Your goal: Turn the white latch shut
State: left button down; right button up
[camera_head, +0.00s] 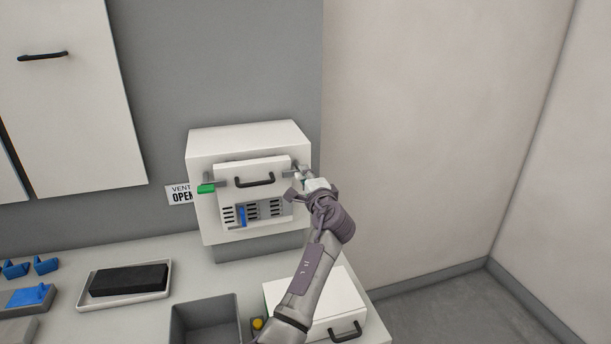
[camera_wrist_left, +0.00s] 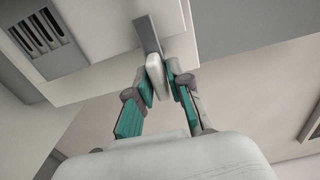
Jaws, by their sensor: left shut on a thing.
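A white box (camera_head: 247,144) is mounted on the grey wall, its front panel with a dark handle (camera_head: 255,181) flat against it. The white latch (camera_wrist_left: 156,68) is at the box's right side. In the left wrist view it sits between the green-padded fingers of my left gripper (camera_wrist_left: 160,82), under a grey bar (camera_wrist_left: 147,35). My left gripper (camera_head: 303,180) also shows in the head view, at the panel's right edge, shut on the latch and hiding most of it. My right gripper is not in view.
A green-tipped latch (camera_head: 206,188) is at the panel's left. A blue slider (camera_head: 242,216) stands among the vents below. On the counter are a black block (camera_head: 129,280) on a tray, a grey bin (camera_head: 205,322) and a white case (camera_head: 346,300).

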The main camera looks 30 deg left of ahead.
pick_arm(q)
jog(key=c, duration=1.2)
grip_release()
jog(key=shift+a, duration=0.1)
jog(key=v, duration=1.2)
